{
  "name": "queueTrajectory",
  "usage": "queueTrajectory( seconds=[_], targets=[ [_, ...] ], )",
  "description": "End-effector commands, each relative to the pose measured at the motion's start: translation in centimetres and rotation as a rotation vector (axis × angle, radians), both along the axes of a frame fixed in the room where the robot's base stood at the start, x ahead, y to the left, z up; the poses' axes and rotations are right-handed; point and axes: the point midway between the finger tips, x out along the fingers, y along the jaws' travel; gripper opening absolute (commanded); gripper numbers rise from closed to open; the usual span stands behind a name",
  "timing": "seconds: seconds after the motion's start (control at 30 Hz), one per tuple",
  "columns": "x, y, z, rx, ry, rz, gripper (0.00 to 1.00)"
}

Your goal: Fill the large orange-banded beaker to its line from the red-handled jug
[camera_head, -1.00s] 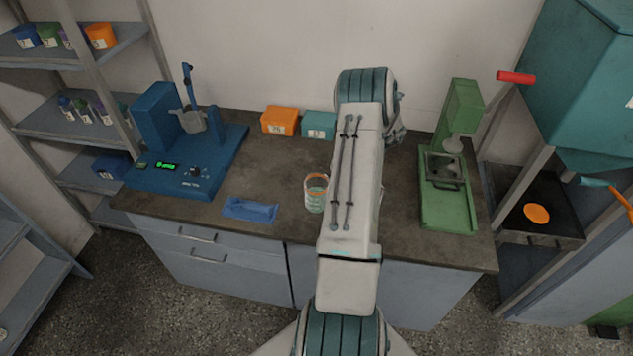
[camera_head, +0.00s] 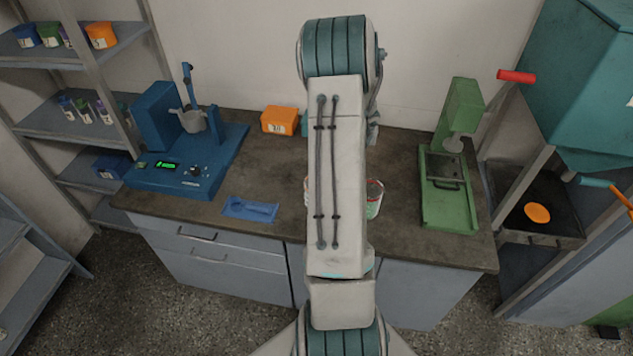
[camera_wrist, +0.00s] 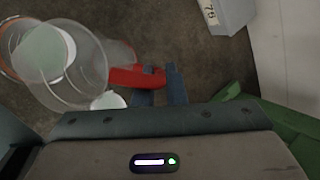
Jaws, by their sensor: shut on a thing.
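The clear jug (camera_wrist: 88,75) fills the left of the wrist view. My gripper (camera_wrist: 160,80) is shut on its red handle (camera_wrist: 130,77). A pale green round surface shows through the jug's wall; I cannot tell whether it lies in the jug or behind it. The orange-banded beaker (camera_wrist: 8,68) shows in part at the left edge, overlapped by the jug. In the head view my arm hides my gripper and nearly all of this beaker (camera_head: 306,186). A vessel with red marks and a greenish side (camera_head: 375,199) shows right of my arm; I cannot tell if it is the jug.
A blue machine (camera_head: 185,150) and a blue tray (camera_head: 240,208) are on the bench's left. An orange box (camera_head: 279,120) stands at the back. A green press (camera_head: 448,190) stands at the right. Bare bench (camera_head: 400,215) shows between my arm and the press.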

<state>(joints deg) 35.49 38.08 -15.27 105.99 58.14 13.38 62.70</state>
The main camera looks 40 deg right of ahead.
Motion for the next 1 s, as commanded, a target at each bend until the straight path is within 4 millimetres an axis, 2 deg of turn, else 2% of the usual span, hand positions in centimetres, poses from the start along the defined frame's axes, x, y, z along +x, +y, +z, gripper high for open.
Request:
queueTrajectory(
  seconds=[0.1,0.4,0.8,1.0],
  targets=[
    [0.1,0.8,1.4,-0.060,0.000,0.003,0.00],
    [0.3,2.8,2.9,-0.209,0.007,0.004,0.00],
    [0.4,4.1,2.8,-0.400,0.017,0.002,0.00],
    [0.4,4.1,3.1,-0.410,0.018,0.001,0.00]
  ],
)
